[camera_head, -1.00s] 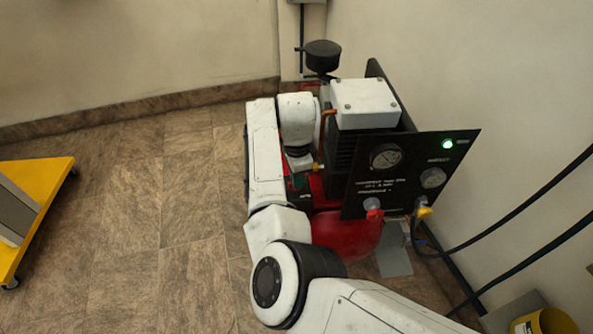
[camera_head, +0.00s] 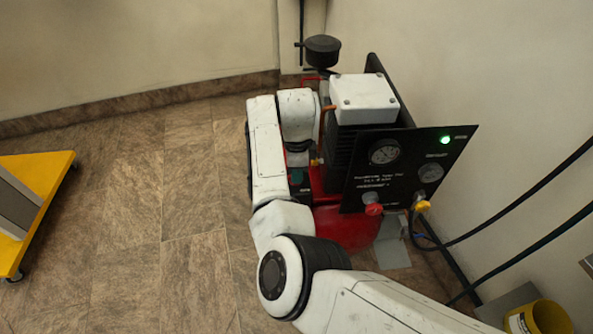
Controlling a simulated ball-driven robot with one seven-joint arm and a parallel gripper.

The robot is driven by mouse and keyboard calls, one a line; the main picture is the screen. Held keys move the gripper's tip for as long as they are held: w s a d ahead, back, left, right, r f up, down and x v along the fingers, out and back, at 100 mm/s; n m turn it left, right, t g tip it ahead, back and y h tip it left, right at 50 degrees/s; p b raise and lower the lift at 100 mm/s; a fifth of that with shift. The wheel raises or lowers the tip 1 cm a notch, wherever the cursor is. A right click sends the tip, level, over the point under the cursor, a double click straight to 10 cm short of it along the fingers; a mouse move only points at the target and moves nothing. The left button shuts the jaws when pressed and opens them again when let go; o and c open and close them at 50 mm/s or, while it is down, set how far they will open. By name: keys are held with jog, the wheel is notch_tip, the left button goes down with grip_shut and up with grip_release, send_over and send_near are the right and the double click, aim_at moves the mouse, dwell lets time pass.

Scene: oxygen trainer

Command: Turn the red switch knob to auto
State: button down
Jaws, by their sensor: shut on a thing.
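My gripper (camera_head: 298,160) is at the end of my arm, low against the left side of a red and black compressor unit (camera_head: 344,226). Its fingertips are hidden by the wrist and the machine. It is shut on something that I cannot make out. A teal part (camera_head: 297,178) shows just below it. No switch knob with an auto mark can be made out there. A red knob (camera_head: 373,209) shows on the lower edge of the black front panel (camera_head: 410,170), apart from my gripper.
The panel carries two gauges, a lit green lamp (camera_head: 445,140) and a yellow fitting (camera_head: 422,206). Black hoses (camera_head: 520,215) run to the right. A wall stands close behind. A yellow cart (camera_head: 45,175) is at the left; floor between is clear.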

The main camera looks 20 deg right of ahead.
jog(key=c, duration=1.2)
grip_release()
jog(key=shift+o, duration=0.2)
notch_tip(320, 180, up, 11)
jog(key=p, duration=0.2)
jog(key=shift+f, duration=0.1)
